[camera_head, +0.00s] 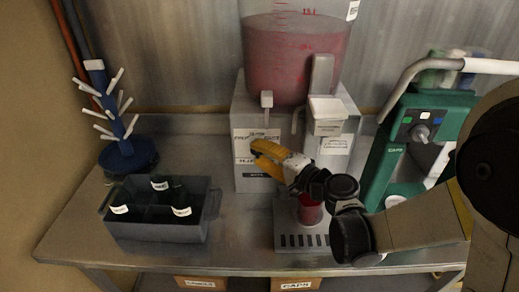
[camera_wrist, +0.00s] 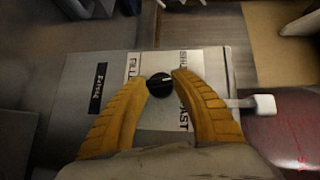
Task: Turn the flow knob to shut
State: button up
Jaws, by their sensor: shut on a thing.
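The flow knob (camera_wrist: 160,85) is small, round and black, with a pale pointer mark, on a white label plate. The mark's exact setting is hard to read. Lettering beside the knob appears to include "SHUT" and "FAST" at the right. My gripper (camera_wrist: 161,82) has its two yellow fingertips on either side of the knob, shut on it. In the head view my gripper (camera_head: 262,152) is against the front of the white filler machine (camera_head: 248,118), and its fingers hide the knob.
A clear tank of red liquid (camera_head: 290,60) tops the machine. A red cup (camera_head: 309,212) stands near the drip grate (camera_head: 304,241), partly behind my arm. A grey crate of dark bottles (camera_head: 158,232) and a blue bottle tree (camera_head: 112,120) are left; a green machine (camera_head: 385,165) is right.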

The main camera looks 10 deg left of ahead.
jog(key=n+h+p, duration=0.2)
jog(key=p, duration=0.1)
jog(key=shift+a+r+g+h, duration=0.1)
jog(key=shift+r+g+h, duration=0.2)
jog(key=shift+r+h, duration=0.1)
jog(key=shift+f+n+h+p, duration=0.1)
jog(key=shift+n+h+p, duration=0.8)
jog(key=shift+h+p, duration=0.15)
jog(key=shift+f, duration=0.1)
jog(key=o, duration=1.2)
